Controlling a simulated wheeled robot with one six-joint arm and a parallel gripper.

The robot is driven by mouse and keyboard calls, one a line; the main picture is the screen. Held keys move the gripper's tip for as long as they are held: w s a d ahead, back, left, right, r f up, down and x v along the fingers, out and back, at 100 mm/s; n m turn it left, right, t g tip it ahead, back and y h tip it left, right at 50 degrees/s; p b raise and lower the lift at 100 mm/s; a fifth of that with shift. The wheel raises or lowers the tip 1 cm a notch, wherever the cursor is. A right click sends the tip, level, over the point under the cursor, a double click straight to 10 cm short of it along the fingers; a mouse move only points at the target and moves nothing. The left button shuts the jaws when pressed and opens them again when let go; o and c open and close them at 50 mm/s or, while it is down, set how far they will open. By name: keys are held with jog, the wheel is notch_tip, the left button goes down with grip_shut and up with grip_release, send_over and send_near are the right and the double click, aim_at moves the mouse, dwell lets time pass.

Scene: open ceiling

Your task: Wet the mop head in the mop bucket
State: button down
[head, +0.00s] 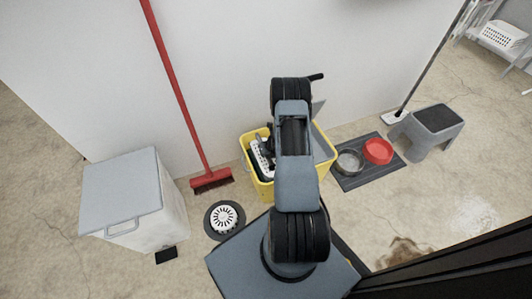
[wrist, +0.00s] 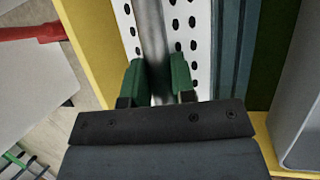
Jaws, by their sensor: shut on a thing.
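The yellow mop bucket (head: 327,150) stands against the wall, partly hidden behind my arm. Its yellow wall (wrist: 92,38) also shows in the wrist view. My gripper (wrist: 160,78) is over the bucket, its two green fingers shut on a grey metal rod (wrist: 150,30). Behind the rod lies a white panel with dark holes (wrist: 186,35); a white slotted piece (head: 261,160) shows in the bucket in the head view. I cannot tell whether the rod belongs to a mop. A flat mop with a white head (head: 394,118) stands on the floor at the right, its handle leaning up.
A red broom (head: 212,180) leans on the wall left of the bucket. Pet bowls on a dark mat (head: 356,179) and a grey step stool (head: 430,130) stand right.

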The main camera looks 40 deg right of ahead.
notch_tip(320, 180, up, 11)
jog(key=p, duration=0.8)
jog(key=shift+r, duration=0.15)
